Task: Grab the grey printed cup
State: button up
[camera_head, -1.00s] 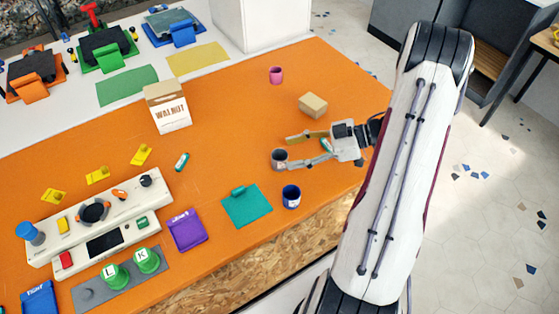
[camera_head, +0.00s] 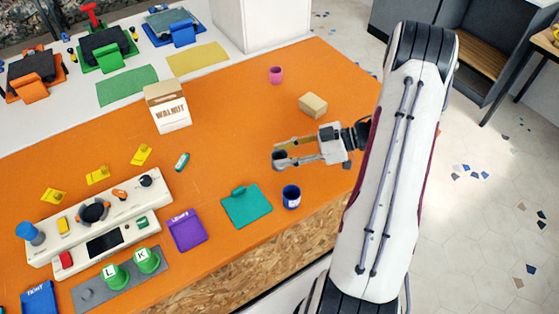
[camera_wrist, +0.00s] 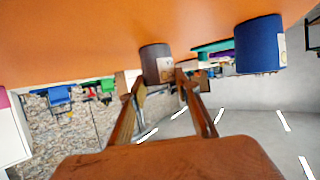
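The grey printed cup (camera_head: 279,156) stands upright on the orange table, partly hidden by a finger in the head view. In the wrist view the dark grey cup (camera_wrist: 155,60) shows with a pale label on its side, and the picture is upside down. My gripper (camera_head: 278,153) reaches in from the right with one fingertip on either side of the cup. In the wrist view the fingertips (camera_wrist: 159,78) flank the cup closely; a small gap seems to show on the right, and I cannot make out firm contact.
A blue cup (camera_head: 291,197) stands close by, below my gripper in the head view. A pink cup (camera_head: 276,75) and a tan block (camera_head: 313,105) are farther back. A teal pad (camera_head: 246,207) and the WALNUT box (camera_head: 168,108) lie to the left.

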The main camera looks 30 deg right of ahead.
jog(key=shift+r, duration=0.15)
dwell(0.3)
notch_tip(320, 180, up, 10)
dwell(0.7)
